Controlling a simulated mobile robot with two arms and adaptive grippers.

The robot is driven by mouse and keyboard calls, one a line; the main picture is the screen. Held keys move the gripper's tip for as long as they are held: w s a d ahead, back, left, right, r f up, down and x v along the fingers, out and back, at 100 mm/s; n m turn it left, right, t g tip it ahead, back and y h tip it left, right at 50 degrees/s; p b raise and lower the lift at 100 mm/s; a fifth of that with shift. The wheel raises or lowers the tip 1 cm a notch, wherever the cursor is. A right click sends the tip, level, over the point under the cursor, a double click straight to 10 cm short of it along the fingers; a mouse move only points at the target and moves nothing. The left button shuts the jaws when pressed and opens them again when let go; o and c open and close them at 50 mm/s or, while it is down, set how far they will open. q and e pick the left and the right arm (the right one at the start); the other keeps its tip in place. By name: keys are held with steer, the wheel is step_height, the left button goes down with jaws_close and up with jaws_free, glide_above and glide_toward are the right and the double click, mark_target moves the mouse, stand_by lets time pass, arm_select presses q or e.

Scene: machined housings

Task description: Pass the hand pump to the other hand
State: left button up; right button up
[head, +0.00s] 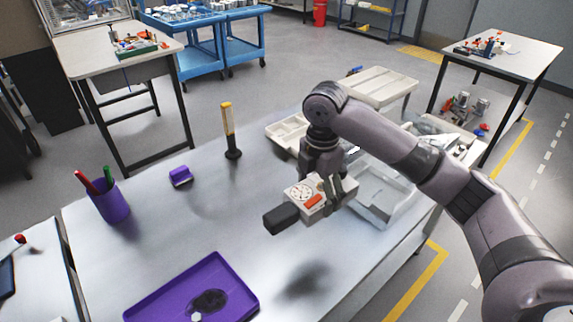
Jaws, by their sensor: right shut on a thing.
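The hand pump (304,196) is a pale box with a round dial, an orange-red patch and a dark block at its left end. My right gripper (332,190) is shut on it from above, with fingers around its right part, which they partly hide. The pump is held above the pale table (225,215), with a dark shadow on the tabletop below. My left gripper is not in view.
A purple tray (240,272) lies at the front. A purple pen cup (112,205), a small purple block (180,177) and an upright yellow-and-black tool (229,130) stand to the left. A clear bin (395,212) is right of the pump. The middle of the table is clear.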

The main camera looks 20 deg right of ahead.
mark_target(313, 214)
steer(key=shift+r, duration=0.15)
steer(key=shift+s+a+f+m, duration=0.1)
steer(key=shift+s+a+m, duration=0.2)
steer(key=shift+m, duration=0.3)
steer(key=shift+s+a+f+m, duration=0.15)
steer(key=shift+s+m, duration=0.1)
steer(key=shift+m, duration=0.35)
steer(key=s+a+m, duration=0.1)
steer(key=m, duration=0.1)
steer(key=s+a+f+m+b, duration=0.1)
steer(key=s+m, duration=0.1)
steer(key=m, duration=0.1)
steer(key=s+m, duration=0.1)
steer(key=m, duration=0.1)
steer(key=shift+s+a+f+m, duration=0.15)
steer(key=shift+s+a+m, duration=0.1)
steer(key=shift+a+m, duration=0.15)
steer(key=s+a+f+m+b, duration=0.1)
steer(key=s+a+f+m, duration=0.1)
steer(key=s+m, duration=0.6)
steer(key=shift+a+m, duration=0.35)
steer(key=shift+m, duration=1.15)
